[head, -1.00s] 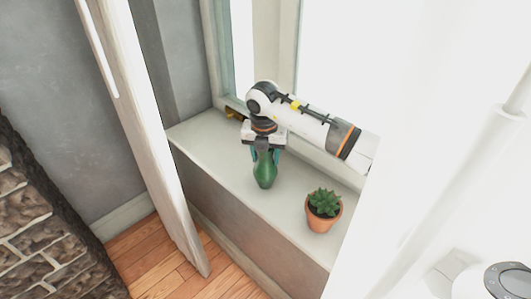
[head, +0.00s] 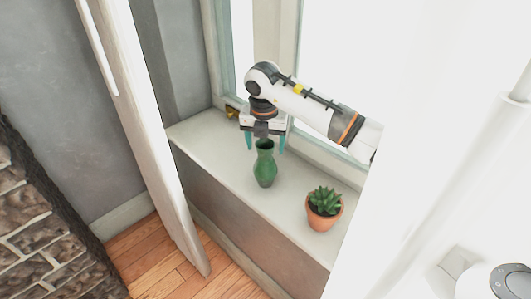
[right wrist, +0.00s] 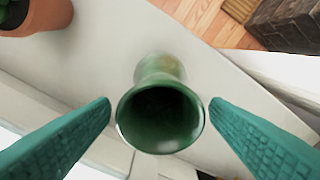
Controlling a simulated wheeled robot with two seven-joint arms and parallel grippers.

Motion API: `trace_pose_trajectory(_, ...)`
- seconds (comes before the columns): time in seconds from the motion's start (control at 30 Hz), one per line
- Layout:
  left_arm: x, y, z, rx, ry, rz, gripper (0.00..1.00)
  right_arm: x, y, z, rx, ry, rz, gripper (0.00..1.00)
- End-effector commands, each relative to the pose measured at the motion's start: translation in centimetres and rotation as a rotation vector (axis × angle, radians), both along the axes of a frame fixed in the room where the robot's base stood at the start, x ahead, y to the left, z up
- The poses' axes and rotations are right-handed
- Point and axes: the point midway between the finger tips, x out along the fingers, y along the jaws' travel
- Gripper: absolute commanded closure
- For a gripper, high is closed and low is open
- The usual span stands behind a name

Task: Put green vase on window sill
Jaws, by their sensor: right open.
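The green vase (head: 265,168) stands upright on the pale window sill (head: 215,150). In the right wrist view the vase (right wrist: 160,112) is seen from above, its dark mouth facing the camera. My right gripper (head: 265,143) is open, just above and behind the vase in the head view. Its two teal fingers show on either side of the vase mouth in the right wrist view, with a gap on each side. My left gripper is not in view.
A potted succulent (head: 323,208) in a terracotta pot stands on the sill to the right of the vase. A small golden object (head: 231,112) lies at the sill's far left corner. The window frame rises behind the sill. Bare sill lies between vase and plant.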

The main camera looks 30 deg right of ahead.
Motion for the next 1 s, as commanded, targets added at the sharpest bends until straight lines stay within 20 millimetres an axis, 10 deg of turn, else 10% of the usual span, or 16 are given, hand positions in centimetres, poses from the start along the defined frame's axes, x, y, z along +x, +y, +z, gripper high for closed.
trace_pose_trajectory(0.4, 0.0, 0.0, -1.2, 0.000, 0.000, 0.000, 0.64, -0.7, 0.6, 7.4, 0.001, -0.002, 0.001, 0.30)
trace_pose_trajectory(1.0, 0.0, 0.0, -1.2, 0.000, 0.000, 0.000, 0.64, -0.8, 0.6, 8.1, 0.001, 0.001, 0.001, 0.30)
